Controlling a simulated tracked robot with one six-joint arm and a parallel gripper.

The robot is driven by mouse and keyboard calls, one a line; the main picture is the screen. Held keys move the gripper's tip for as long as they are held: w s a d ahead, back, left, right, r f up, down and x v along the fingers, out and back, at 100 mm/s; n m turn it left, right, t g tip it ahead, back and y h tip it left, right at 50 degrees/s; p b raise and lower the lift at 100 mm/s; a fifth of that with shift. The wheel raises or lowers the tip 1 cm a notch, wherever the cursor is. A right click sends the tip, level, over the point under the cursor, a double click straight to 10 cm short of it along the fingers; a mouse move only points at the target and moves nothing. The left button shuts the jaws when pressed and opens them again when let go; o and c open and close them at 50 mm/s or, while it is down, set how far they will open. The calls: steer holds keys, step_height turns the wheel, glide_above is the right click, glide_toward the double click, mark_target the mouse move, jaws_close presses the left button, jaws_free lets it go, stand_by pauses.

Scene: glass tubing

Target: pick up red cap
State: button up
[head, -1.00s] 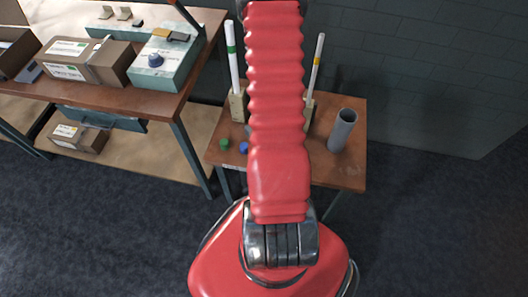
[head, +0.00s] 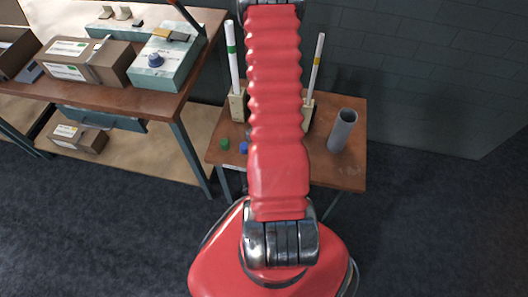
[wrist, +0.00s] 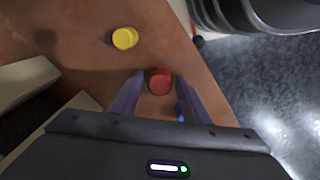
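The red cap (wrist: 160,80) stands on the brown table in the wrist view, near the tips of my gripper's fingers. My gripper (wrist: 158,84) is open, with one dark finger on either side of the cap in the picture. I cannot tell whether the fingers touch it or how far above the table they are. In the head view my red arm hides the red cap and the gripper.
A yellow cap (wrist: 124,38) lies beyond the red one. A green cap (head: 224,143) and a partly hidden blue cap (head: 243,147) are at the small table's left front. A grey cylinder (head: 343,130) stands right; tubes stand in holders (head: 237,105).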

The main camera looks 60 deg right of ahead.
steer(key=c, duration=0.8)
steer(key=shift+r, duration=0.15)
steer(key=shift+c, duration=0.2)
step_height(320, 180, up, 10)
stand_by(0.3)
stand_by(0.5)
